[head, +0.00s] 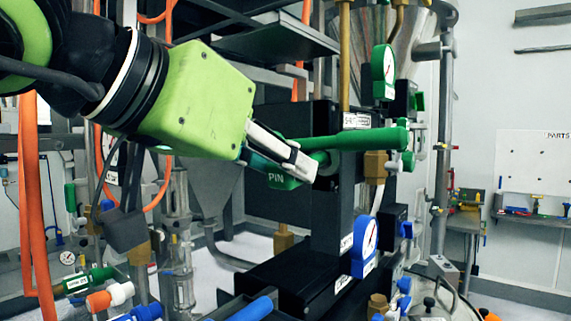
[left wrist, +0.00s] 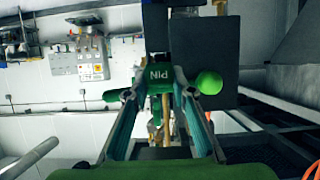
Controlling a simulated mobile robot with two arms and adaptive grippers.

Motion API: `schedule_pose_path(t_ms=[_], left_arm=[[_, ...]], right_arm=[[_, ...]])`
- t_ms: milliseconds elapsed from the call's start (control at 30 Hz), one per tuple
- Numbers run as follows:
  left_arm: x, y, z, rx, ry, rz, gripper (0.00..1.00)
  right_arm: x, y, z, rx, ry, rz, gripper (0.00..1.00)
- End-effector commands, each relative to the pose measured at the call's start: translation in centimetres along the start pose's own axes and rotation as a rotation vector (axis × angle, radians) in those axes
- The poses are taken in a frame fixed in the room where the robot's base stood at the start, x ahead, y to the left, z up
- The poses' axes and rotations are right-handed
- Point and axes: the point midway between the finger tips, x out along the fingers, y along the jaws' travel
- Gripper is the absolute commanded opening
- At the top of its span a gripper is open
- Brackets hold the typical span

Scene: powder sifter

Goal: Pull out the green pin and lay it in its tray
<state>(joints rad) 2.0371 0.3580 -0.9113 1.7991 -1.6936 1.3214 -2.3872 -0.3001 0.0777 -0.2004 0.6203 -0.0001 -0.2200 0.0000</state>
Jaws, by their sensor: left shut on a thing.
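The green pin (head: 365,140) has a bar-shaped handle with a rounded end and a green block marked PIN, in front of a black upright. My left gripper (head: 308,166) comes in from the upper left and is shut on the pin. In the left wrist view the block of the pin (left wrist: 158,76) sits between the two fingers of my left gripper (left wrist: 161,94), with a rounded handle end showing on each side. How deep the pin sits in the black upright is hidden. I cannot make out its tray. My right gripper is not in view.
A green-framed gauge (head: 384,72) is above the pin and a blue-framed gauge (head: 364,246) below it. The black upright (head: 331,225) stands close to my fingers. Orange hoses (head: 32,200) hang at the left. A parts board (head: 535,162) is on the far right wall.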

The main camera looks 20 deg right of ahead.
Motion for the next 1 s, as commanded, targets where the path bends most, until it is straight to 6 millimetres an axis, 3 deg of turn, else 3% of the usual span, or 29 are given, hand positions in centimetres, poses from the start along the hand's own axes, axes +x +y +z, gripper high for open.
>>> schedule_pose_path(t_ms=[1000], left_arm=[[-2.4,0.0,1.0,0.001,0.001,0.000,0.00]], right_arm=[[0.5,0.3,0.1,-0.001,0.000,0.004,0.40]])
